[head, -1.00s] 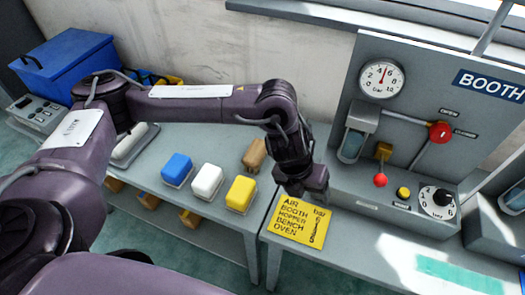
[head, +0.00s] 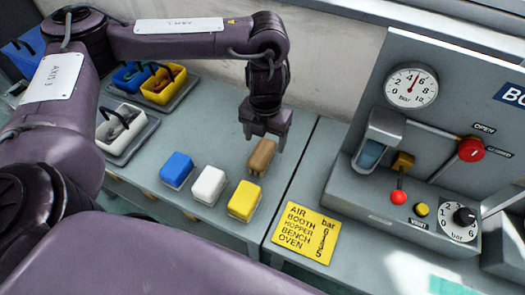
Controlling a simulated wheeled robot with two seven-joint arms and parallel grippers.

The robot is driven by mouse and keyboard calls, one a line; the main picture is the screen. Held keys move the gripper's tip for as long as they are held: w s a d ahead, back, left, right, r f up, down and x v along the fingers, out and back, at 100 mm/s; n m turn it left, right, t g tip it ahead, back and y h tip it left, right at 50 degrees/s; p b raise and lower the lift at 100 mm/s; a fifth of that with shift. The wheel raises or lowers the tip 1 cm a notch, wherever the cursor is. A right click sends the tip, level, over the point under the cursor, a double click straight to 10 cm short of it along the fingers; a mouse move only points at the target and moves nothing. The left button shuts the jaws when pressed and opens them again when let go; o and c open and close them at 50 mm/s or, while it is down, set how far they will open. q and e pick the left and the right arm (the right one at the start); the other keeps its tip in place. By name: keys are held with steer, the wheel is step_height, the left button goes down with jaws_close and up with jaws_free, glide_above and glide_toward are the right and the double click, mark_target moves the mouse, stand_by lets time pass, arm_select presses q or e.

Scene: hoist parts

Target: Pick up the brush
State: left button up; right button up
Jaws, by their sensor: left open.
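The brush, as far as I can tell, is the small brown wooden piece (head: 263,157) on the grey bench, behind the yellow block. My left gripper (head: 264,140) points down right at its top end, with its fingers apart. The fingers partly overlap the brush's upper end in the picture; I cannot tell whether they touch it. The brush's bristles are not clear from here. My right gripper is not in view.
Blue (head: 176,169), white (head: 209,185) and yellow (head: 245,201) blocks stand in a row close by. A yellow sign (head: 305,229) lies to the right, before the booth panel (head: 440,130). A white tray (head: 128,135) and blue and yellow bins (head: 165,85) are at the left.

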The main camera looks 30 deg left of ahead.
mark_target(262, 152)
arm_select(q)
steer(key=f, duration=0.1)
steer(key=s+f, duration=0.1)
steer(key=f, duration=0.1)
steer(key=shift+a+f+b, duration=0.2)
steer(key=shift+f+b, duration=0.3)
steer(key=shift+f, duration=0.7)
steer(key=shift+w+f, duration=0.1)
steer(key=shift+f, duration=0.2)
steer(key=c, duration=1.1)
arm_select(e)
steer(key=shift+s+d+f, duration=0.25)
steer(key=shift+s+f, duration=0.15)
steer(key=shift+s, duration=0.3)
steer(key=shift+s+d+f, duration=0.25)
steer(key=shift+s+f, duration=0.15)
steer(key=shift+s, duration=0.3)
